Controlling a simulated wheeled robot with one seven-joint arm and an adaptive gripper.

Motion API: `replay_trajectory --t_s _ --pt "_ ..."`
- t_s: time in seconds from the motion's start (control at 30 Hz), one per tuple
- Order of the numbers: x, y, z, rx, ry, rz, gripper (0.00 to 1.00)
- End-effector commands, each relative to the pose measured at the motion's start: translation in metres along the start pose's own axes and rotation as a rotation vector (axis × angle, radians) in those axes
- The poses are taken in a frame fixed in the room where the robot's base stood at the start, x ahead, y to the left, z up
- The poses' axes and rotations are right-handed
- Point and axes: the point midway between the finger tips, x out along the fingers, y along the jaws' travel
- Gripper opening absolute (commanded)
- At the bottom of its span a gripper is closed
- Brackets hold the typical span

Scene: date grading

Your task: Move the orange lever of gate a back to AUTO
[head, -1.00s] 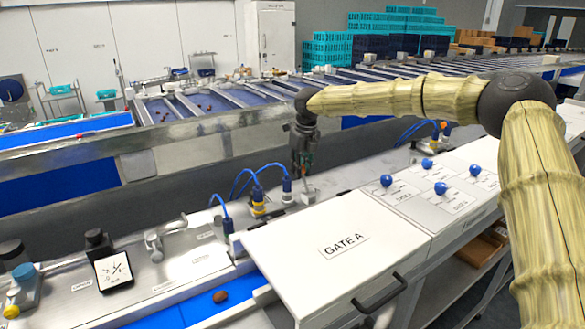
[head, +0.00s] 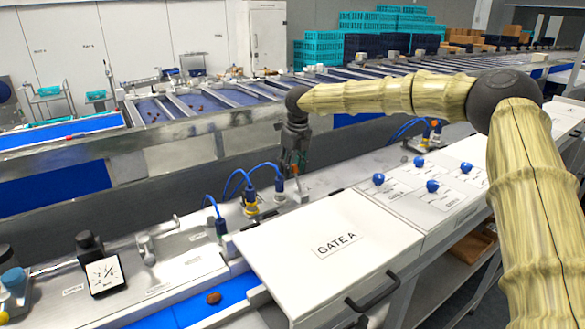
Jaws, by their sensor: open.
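The white cover labelled GATE A (head: 372,254) is in the lower middle of the head view. My gripper (head: 294,187) points down just behind the cover's far edge, low over the metal bench. It is small and dark here, and its fingers are hard to make out. A small orange part (head: 436,122) shows farther back on the right, on another fitting. I cannot see whether my gripper touches anything.
Yellow-based sensors with blue cables (head: 250,200) stand just left of my gripper. Several blue knobs (head: 432,186) are on the white panel at the right. A date (head: 214,298) lies on the blue belt (head: 180,315).

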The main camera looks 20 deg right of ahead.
Motion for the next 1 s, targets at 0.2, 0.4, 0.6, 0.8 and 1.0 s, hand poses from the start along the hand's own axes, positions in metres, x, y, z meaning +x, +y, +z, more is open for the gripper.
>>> replay_trajectory --t_s 0.2,0.4,0.6,0.8,1.0 --pt "-0.03 0.0 0.001 0.0 -0.003 0.0 0.41" --pt "-0.068 0.0 0.002 -0.001 -0.003 0.0 0.41" --pt "-0.097 0.0 0.001 -0.001 -0.001 0.001 0.41" --pt "-0.112 0.0 0.002 -0.001 0.0 0.001 0.41" --pt "-0.115 0.0 0.002 -0.001 0.001 0.001 0.41"
